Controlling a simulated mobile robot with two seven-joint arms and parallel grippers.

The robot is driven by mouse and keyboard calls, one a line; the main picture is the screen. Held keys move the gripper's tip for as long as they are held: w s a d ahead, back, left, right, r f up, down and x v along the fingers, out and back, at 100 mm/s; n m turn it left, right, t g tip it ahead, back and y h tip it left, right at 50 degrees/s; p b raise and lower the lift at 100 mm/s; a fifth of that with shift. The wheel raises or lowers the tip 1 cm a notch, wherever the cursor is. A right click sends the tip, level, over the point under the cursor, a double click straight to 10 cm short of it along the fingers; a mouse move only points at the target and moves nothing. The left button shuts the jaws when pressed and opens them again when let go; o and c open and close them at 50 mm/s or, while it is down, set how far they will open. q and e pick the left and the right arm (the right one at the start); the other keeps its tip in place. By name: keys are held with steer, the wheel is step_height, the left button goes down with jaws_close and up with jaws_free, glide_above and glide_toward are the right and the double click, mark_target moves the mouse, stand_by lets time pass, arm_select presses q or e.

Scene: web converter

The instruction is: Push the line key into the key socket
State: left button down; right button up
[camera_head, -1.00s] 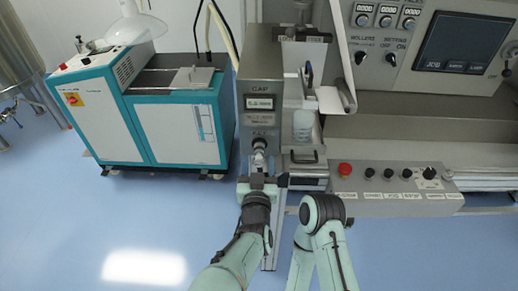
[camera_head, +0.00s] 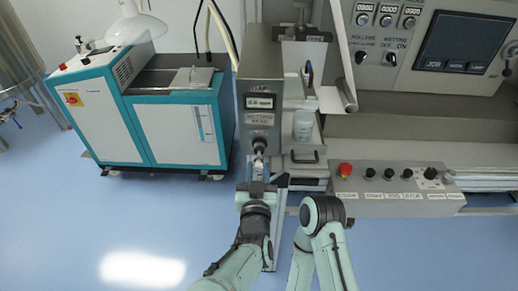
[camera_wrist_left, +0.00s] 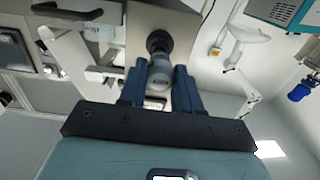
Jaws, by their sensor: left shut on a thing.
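The line key, a light grey cylindrical piece (camera_head: 259,165), is held between the fingers of my left gripper (camera_head: 258,174). In the left wrist view, the key (camera_wrist_left: 160,74) sits between the two blue fingertips (camera_wrist_left: 160,88). The key socket (camera_head: 261,145) is a dark round fitting low on the grey column's front panel; it also shows in the left wrist view (camera_wrist_left: 159,42). The key's far end lines up with the socket and appears to meet it; how deep it sits I cannot tell. My right arm shows at lower centre, but its gripper is out of view.
The grey column (camera_head: 260,75) carries a small display (camera_head: 260,101) above the socket. A control box (camera_head: 390,190) with a red button (camera_head: 345,169) stands to the right. A teal and white cabinet (camera_head: 150,115) stands left. Open blue floor (camera_head: 90,225) lies in front of it.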

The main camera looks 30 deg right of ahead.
arm_select(q)
steer(key=v, duration=0.6)
steer(key=shift+s, duration=0.2)
stand_by(0.5)
steer(key=shift+a, duration=0.15)
